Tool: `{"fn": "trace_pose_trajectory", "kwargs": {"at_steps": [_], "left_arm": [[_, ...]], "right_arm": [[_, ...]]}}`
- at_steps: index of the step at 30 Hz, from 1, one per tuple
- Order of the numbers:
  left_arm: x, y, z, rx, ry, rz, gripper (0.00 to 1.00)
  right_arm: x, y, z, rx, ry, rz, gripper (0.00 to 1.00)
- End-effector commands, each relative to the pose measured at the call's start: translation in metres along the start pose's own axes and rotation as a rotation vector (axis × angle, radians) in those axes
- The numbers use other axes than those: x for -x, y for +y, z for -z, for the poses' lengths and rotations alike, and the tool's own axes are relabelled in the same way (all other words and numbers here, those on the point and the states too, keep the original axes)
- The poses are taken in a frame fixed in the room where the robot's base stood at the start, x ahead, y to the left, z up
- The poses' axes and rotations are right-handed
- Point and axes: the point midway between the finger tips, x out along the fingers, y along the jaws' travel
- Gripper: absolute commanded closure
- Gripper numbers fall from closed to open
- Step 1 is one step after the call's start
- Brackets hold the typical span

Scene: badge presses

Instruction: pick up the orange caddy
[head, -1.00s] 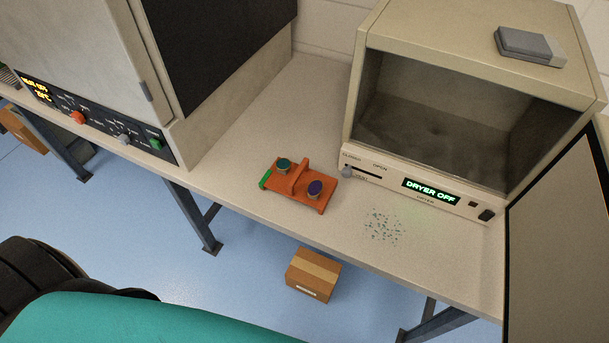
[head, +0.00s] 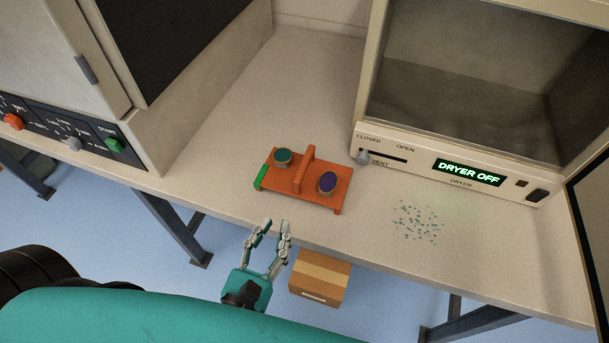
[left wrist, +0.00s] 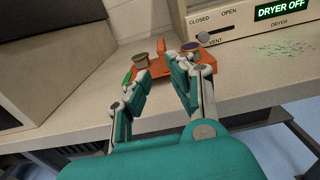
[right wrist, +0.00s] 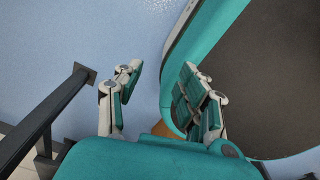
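The orange caddy (head: 320,190) stands on the bench with an upright middle handle (head: 304,168) and a green strip at its left end. It holds a teal-topped round piece (head: 283,158) left of the handle and a purple-topped one (head: 327,182) right of it. My left gripper (head: 270,228) is open and empty, in front of the bench edge and short of the caddy. In the left wrist view the caddy (left wrist: 162,66) shows beyond and between the open fingers. My right gripper (right wrist: 160,80) is open and empty, low over the floor, away from the caddy.
The dryer (head: 470,172), reading "DRYER OFF", stands right of the caddy. A machine with a control panel (head: 70,135) stands to the left. Teal specks (head: 418,224) lie on the bench (head: 230,130) at right. A cardboard box (head: 319,278) sits on the floor below.

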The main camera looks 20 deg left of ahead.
Motion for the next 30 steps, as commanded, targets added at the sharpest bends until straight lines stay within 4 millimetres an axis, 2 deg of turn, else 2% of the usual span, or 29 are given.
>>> {"fn": "trace_pose_trajectory", "kwargs": {"at_steps": [1,10,13,20,27,30], "left_arm": [[-0.013,0.001,-0.007,0.001,-0.006,-0.005,0.79],[-0.076,0.000,-0.006,-0.004,-0.004,-0.002,0.79],[-0.090,-0.001,-0.004,-0.006,-0.002,0.000,0.79],[-0.105,-0.001,-0.002,-0.006,-0.001,0.001,0.79],[-0.143,-0.001,-0.004,-0.008,-0.003,0.001,0.79],[-0.153,-0.001,-0.003,-0.007,-0.002,0.002,0.79]], "right_arm": [[0.009,0.000,0.002,0.001,0.002,0.001,0.60],[0.034,-0.002,0.006,0.003,0.005,0.003,0.60],[0.037,-0.004,0.007,0.002,0.006,0.006,0.60],[0.042,-0.010,0.010,-0.001,0.009,0.013,0.60],[0.056,-0.009,0.011,-0.001,0.008,0.012,0.60],[0.058,-0.007,0.011,-0.001,0.008,0.011,0.60]]}}
